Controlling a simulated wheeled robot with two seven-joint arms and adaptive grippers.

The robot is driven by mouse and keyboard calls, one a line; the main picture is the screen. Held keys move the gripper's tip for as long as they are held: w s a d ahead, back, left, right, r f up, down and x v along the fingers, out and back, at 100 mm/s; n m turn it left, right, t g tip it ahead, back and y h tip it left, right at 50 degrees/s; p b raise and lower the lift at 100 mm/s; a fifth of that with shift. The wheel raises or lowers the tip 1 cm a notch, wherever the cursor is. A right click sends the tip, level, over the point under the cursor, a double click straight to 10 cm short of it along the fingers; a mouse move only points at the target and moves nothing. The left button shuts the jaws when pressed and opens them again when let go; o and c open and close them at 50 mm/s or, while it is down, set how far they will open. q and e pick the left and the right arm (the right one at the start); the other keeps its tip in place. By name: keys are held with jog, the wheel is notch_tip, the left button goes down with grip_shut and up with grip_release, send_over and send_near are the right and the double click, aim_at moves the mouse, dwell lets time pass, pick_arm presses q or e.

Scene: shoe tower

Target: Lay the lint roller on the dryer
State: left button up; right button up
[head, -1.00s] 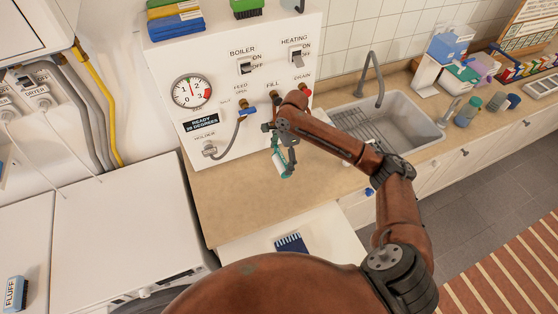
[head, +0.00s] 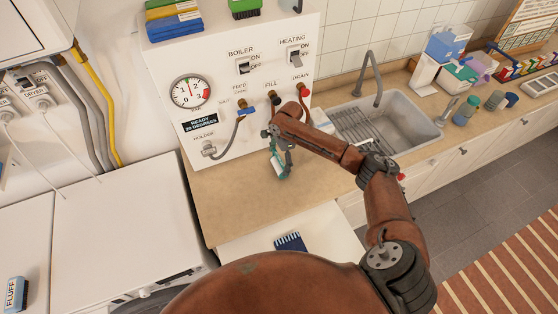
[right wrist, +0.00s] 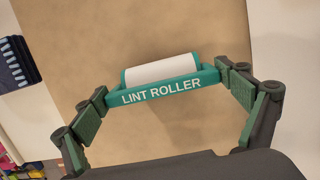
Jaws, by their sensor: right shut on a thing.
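The lint roller (right wrist: 160,71), a white roll in a teal frame with "LINT ROLLER" on it, is held across my right gripper (right wrist: 160,84) in the right wrist view. In the head view, my right gripper (head: 281,160) is over the tan counter in front of the boiler panel. It is shut on the roller, which shows only small there. White machines stand on the left; the larger white top (head: 120,215) is bare. A plug above is labelled "DRYER", but I cannot tell for sure which machine is the dryer. My left gripper is not in view.
The boiler panel (head: 225,60) with gauge, switches and taps rises behind the gripper. A "FLUFF" box (head: 16,293) stands at lower left. A sink (head: 385,128) is on the right.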

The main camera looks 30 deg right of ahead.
jog(key=o, duration=0.7)
jog(key=shift+f, duration=0.1)
jog(key=shift+o, duration=0.2)
